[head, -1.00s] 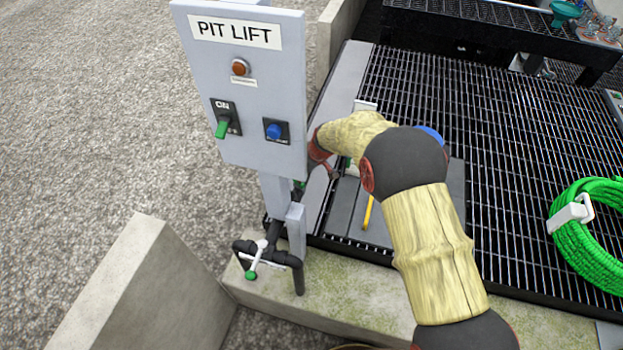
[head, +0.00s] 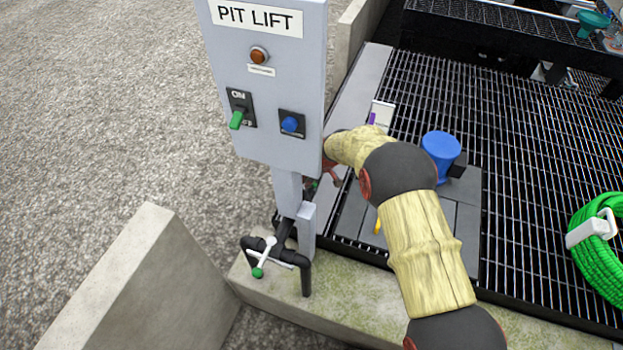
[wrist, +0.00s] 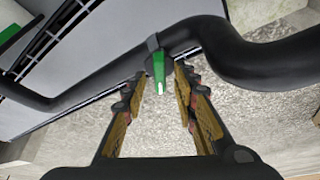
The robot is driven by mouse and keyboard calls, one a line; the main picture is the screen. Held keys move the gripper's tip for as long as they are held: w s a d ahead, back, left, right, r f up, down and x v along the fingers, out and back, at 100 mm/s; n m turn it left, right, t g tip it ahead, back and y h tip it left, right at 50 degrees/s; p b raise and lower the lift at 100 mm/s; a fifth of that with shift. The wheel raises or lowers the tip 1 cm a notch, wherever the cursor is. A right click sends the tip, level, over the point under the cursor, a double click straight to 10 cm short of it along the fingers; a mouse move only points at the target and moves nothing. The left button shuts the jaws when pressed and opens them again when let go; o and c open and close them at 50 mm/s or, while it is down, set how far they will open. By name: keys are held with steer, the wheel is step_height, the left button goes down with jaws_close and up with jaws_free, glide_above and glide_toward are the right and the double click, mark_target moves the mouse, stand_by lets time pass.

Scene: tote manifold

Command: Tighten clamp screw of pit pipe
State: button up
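In the wrist view a black pit pipe (wrist: 100,85) bends across the picture. A green clamp screw piece (wrist: 158,66) with a pale tip hangs from a dark collar on it. My gripper (wrist: 158,76) is open, one finger on each side of the green piece, with visible gaps; contact is not seen. In the head view the black pipe (head: 304,278) bends below the panel. It carries a silver clamp with a green-tipped handle (head: 258,272). I cannot tell whether both views show the same clamp.
The grey PIT LIFT panel (head: 265,140) on its post stands close beside my arm. A concrete block (head: 120,285) is at lower left. A blue cylinder (head: 440,150), metal grating (head: 520,170) and a green hose coil (head: 597,250) lie to the right.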

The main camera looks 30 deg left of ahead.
steer(key=shift+c, duration=1.2)
steer(key=c, duration=0.4)
jaws_close()
steer(key=m+p, duration=0.1)
steer(key=p, duration=0.2)
steer(key=shift+r+m+t, duration=0.15)
steer(key=shift+m+t, duration=0.15)
steer(key=shift+m, duration=0.1)
steer(key=shift+m+p, duration=0.4)
steer(key=shift+p, duration=0.35)
steer(key=shift+f+m+h, duration=0.2)
steer(key=shift+m+h, duration=0.1)
